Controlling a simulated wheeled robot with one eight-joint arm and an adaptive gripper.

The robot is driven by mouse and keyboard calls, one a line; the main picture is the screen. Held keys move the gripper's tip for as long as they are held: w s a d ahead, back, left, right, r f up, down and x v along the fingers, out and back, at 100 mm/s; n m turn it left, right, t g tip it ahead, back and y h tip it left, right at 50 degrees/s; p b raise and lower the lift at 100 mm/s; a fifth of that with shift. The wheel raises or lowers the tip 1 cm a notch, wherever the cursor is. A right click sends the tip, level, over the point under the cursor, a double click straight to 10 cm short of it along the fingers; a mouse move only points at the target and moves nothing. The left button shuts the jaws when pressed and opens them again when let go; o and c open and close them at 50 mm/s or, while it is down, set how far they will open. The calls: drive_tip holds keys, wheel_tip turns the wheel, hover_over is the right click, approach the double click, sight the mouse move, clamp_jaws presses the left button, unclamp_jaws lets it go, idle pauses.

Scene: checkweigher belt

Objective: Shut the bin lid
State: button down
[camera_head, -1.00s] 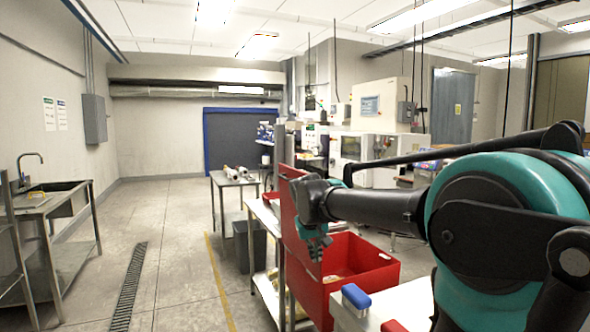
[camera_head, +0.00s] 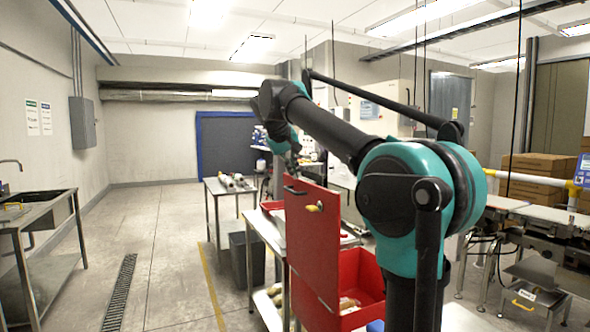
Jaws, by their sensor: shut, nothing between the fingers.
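The red bin (camera_head: 368,272) stands low in front of me, partly hidden behind my arm. Its red lid (camera_head: 313,240) is open, standing steeply upright at the bin's left side. A dark handle (camera_head: 294,190) and a yellow latch-like piece (camera_head: 314,208) show near the lid's top. My gripper (camera_head: 295,166) is shut and empty, pointing down close to the lid's top edge. I cannot tell whether it touches the lid.
A metal table (camera_head: 228,188) with small items stands behind the lid, and a grey bin (camera_head: 246,258) is on the floor. Conveyor frames (camera_head: 540,222) and cardboard boxes (camera_head: 538,175) are at the right. The floor at left is open.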

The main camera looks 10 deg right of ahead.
sight(314, 192)
drive_tip(key=shift+w+d+f, duration=0.75)
drive_tip(key=shift+d+f, duration=0.1)
drive_tip(key=shift+d, duration=0.15)
drive_tip(key=shift+w+d+f, duration=0.75)
drive_tip(key=shift+d+f, duration=0.05)
drive_tip(key=shift+d, duration=0.2)
drive_tip(key=shift+w+d+f, duration=0.75)
drive_tip(key=shift+d+f, duration=0.1)
drive_tip(key=shift+d, duration=0.15)
drive_tip(key=shift+d, duration=0.1)
